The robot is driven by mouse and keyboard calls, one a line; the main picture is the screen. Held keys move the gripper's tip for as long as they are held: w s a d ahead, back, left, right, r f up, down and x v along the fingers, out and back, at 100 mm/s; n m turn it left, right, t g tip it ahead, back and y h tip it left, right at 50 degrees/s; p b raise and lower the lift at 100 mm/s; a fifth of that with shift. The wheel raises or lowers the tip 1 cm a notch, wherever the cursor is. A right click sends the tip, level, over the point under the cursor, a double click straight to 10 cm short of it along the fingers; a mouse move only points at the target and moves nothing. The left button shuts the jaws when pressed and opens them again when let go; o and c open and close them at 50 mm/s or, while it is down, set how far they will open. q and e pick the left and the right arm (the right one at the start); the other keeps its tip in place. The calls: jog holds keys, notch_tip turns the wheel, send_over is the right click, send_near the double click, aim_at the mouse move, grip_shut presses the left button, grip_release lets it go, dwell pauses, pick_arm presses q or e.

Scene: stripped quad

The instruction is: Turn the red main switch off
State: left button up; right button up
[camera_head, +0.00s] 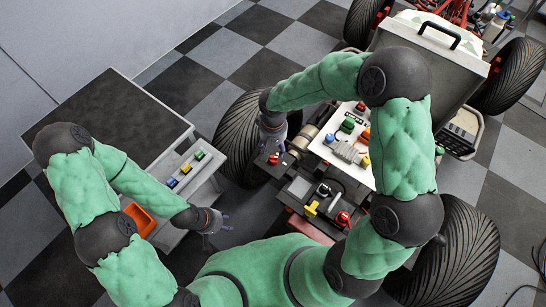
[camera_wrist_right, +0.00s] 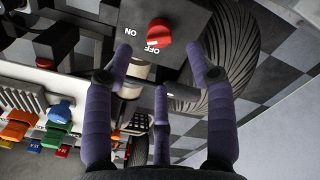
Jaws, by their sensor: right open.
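The red main switch (camera_head: 273,159) is a round red knob on a black box at the left side of the vehicle. My left gripper (camera_head: 217,230) hangs empty near the side cart, fingers apart.
A dark-topped cart (camera_head: 110,118) with an orange bin (camera_head: 138,220) stands at the left. The vehicle carries coloured connectors (camera_head: 347,125), a yellow part (camera_head: 311,208) and another red knob (camera_head: 343,218). A large tyre (camera_head: 238,135) is close to the switch box.

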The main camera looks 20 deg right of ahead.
aim_at(273, 157)
notch_tip(273, 157, down, 7)
jog(key=shift+f+b, duration=0.2)
jog(key=shift+b, duration=1.05)
grip_shut()
